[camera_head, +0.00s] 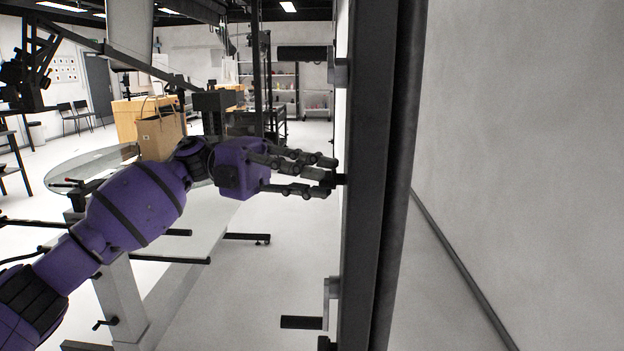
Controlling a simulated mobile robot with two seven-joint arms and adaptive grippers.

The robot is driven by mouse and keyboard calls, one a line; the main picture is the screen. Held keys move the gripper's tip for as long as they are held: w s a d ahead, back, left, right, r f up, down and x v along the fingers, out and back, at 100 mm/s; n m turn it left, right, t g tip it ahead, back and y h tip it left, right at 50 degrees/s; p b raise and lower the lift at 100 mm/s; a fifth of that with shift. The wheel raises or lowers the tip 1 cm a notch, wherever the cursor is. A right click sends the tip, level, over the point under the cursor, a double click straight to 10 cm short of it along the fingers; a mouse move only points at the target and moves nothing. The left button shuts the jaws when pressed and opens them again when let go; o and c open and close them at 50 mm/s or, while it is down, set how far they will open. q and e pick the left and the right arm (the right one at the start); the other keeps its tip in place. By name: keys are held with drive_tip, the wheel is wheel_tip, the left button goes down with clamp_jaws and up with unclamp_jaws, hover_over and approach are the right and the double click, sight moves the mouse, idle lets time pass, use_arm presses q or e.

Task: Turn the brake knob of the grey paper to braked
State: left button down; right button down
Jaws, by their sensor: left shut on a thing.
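My left gripper (331,179) reaches in from the left to the side of a dark upright post (363,200). Its fingers are closed around a small dark knob (341,180) on the post's left side, which appears to be the brake knob. The fingers hide most of it, so its turned position cannot be read. Which surface is the grey paper is not clear from this view. My right gripper is not in view.
Dark handles stick out left from the post, above (302,53) and below (301,322). A round glass turntable (75,172) is behind my left arm, with a paper bag (160,134) near it. A pale plain surface (520,150) fills the right.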

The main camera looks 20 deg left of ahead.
use_arm(q)
drive_tip(key=shift+r, duration=0.5)
drive_tip(key=c, duration=1.8)
unclamp_jaws()
drive_tip(key=shift+f, duration=0.1)
drive_tip(key=shift+f, duration=0.2)
drive_tip(key=a, duration=0.8)
drive_tip(key=w+a, duration=0.1)
drive_tip(key=a, duration=0.3)
drive_tip(key=shift+w, duration=0.1)
